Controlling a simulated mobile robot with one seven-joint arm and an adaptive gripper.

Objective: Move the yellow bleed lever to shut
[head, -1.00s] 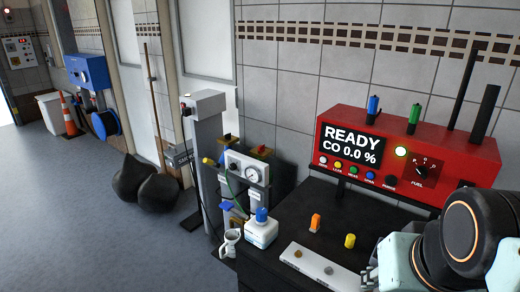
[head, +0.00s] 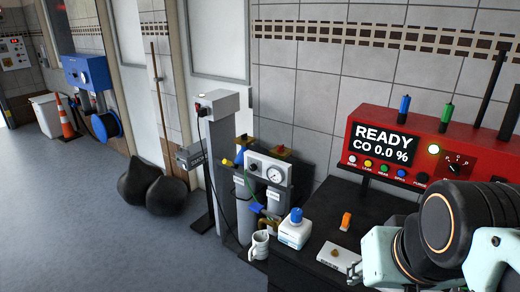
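A gauge unit with a white front panel (head: 268,170) and grey cylinders below it stands left of the black bench. A small yellow handle (head: 228,163) sticks out from its left side. Other small yellow parts (head: 257,208) show lower down, beside a blue piece. I cannot tell for sure which of these is the bleed lever, or its setting. My arm (head: 440,235) fills the lower right, over the bench and well apart from the gauge unit. My gripper's fingers do not show.
A grey post (head: 222,150) stands just left of the gauge unit. A blue-capped white bottle (head: 295,229), a white mug (head: 260,245) and an orange piece (head: 346,221) are near the bench's left end. A red READY console (head: 400,145) stands behind. Floor at left is open.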

